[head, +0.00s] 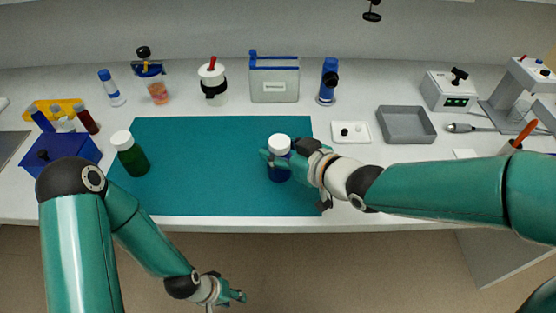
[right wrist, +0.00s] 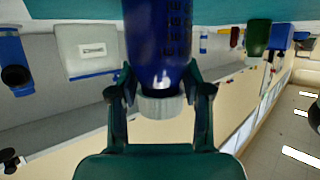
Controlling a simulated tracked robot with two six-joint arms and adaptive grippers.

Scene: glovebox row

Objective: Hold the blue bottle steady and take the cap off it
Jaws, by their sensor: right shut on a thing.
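The blue bottle (head: 279,172) stands upright on the teal mat (head: 210,185), its white cap (head: 279,143) on. In the right wrist view the bottle (right wrist: 160,40) appears upside down, with the cap (right wrist: 160,104) towards the bottom. My right gripper (head: 280,163) is shut on the blue bottle, its fingers on either side just below the cap. In the wrist view the right fingers (right wrist: 160,85) flank the bottle's upper body. My left gripper (head: 232,296) is low in front of the bench's front edge, away from the bottle; its finger opening is unclear.
A green bottle (head: 132,158) with a white cap stands at the mat's left edge. A blue bin (head: 72,150) is at the far left. A grey tray (head: 406,125) and a small white dish (head: 351,132) lie right of the mat. The mat's middle is clear.

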